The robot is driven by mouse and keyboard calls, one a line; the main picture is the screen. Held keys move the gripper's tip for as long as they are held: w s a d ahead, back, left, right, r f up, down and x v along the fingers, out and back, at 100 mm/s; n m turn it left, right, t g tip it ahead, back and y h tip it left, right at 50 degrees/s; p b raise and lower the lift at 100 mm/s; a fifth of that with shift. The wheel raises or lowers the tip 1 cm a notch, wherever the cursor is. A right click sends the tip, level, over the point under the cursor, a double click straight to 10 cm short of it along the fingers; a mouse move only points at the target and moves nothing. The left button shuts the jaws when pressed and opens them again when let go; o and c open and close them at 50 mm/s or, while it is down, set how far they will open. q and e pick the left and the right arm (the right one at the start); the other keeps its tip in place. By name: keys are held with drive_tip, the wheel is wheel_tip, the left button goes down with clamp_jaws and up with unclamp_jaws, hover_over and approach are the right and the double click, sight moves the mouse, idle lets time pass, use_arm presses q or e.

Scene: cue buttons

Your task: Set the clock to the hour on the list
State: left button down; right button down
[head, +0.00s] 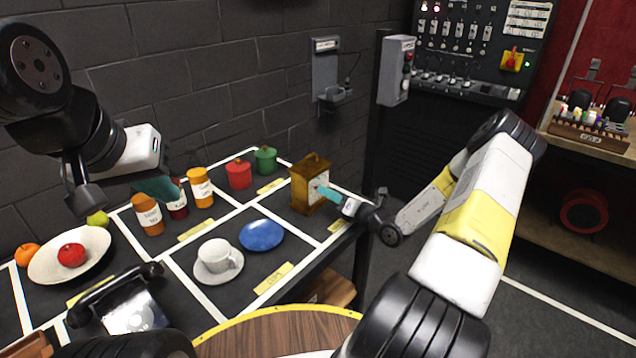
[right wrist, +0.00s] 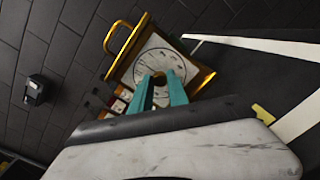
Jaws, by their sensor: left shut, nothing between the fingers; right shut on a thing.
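The clock (head: 303,189) is a brass-coloured box with a handle on top and a white round dial, standing at the table's back right. In the right wrist view its dial (right wrist: 150,56) appears tilted, with dark marks around it; the hour it shows is too small to read. My right gripper (head: 322,190) is at the front of the dial, its teal fingers (right wrist: 161,82) shut on a small dark knob at the dial's middle, mostly hidden between the tips. My left gripper (head: 160,188) is shut and empty above the jars. I cannot make out an hour list.
A blue plate (head: 261,235), a white cup (head: 215,254), a fruit plate (head: 96,243) and a telephone (head: 122,297) are nearer. A control panel (head: 470,45) stands behind.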

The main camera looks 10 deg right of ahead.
drive_tip(key=c, duration=1.3)
unclamp_jaws()
drive_tip(key=v, duration=0.7)
drive_tip(key=shift+s+d, duration=0.25)
drive_tip(key=shift+s, duration=0.1)
